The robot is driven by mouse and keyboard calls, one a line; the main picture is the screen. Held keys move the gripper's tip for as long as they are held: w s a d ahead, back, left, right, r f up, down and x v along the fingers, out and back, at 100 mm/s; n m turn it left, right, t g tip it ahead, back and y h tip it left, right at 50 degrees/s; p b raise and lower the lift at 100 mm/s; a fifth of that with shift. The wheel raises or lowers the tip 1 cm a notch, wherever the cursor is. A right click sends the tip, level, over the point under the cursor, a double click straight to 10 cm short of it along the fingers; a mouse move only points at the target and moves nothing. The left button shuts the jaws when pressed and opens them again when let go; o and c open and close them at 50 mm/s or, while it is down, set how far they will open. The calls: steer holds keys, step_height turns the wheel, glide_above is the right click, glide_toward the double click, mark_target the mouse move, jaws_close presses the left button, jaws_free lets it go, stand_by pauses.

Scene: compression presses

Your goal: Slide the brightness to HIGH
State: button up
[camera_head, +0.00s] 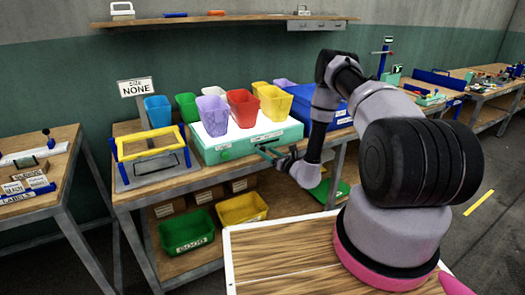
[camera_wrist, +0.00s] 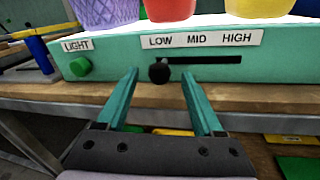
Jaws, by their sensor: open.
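The light box (camera_head: 248,145) is a teal case with a bright white top, standing on the wooden workbench. In the wrist view its front panel (camera_wrist: 115,58) carries a slot (camera_wrist: 205,60) under the labels LOW, MID and HIGH (camera_wrist: 236,38). A black slider knob (camera_wrist: 159,73) sits at the slot's left end, below LOW. A green knob (camera_wrist: 80,67) is at the left under the LIGHT label. My gripper (camera_wrist: 160,78) is open, with its teal fingers apart on either side of the black knob and pointing at the panel; whether they reach around it I cannot tell. It also shows in the head view (camera_head: 268,152).
Purple (camera_head: 212,115), red (camera_head: 243,107) and yellow (camera_head: 273,101) cups stand on the light box, with more coloured bins behind. A yellow-and-blue frame (camera_head: 150,150) stands left. A blue box (camera_head: 335,108) is at the right. Green (camera_head: 188,232) and yellow (camera_head: 241,208) bins sit below.

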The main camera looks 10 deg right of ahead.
mark_target(265, 151)
steer(key=shift+x, duration=1.7)
jaws_close()
steer(key=shift+d, duration=0.1)
